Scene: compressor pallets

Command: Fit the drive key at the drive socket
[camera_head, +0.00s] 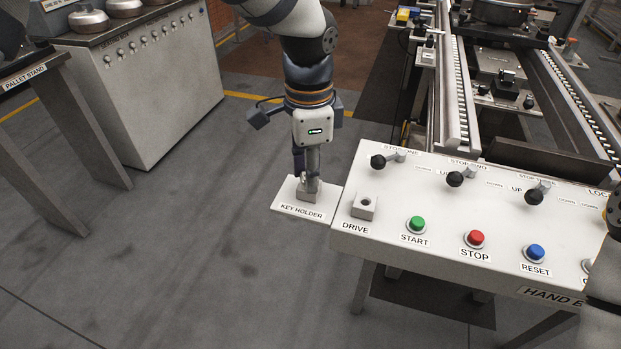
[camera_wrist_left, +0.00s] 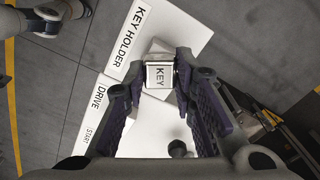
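The key (camera_wrist_left: 160,76), a small pale block with a KEY label, shows in the left wrist view between the fingers of my left gripper (camera_wrist_left: 162,62). In the head view the left gripper (camera_head: 308,179) points down at the key holder (camera_head: 290,207), with the key at its grey seat. The fingertips lie close along both sides of the key; whether they press on it I cannot tell. The drive socket (camera_head: 363,207), a grey block with a dark hole on top, sits just right of the holder and is empty.
The white panel (camera_head: 388,240) carries a green START button (camera_head: 416,224), a red STOP button (camera_head: 474,238), a blue RESET button (camera_head: 535,252) and several black-knobbed levers right of the socket. A roller conveyor (camera_head: 460,90) stands behind. Floor left of the holder is clear.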

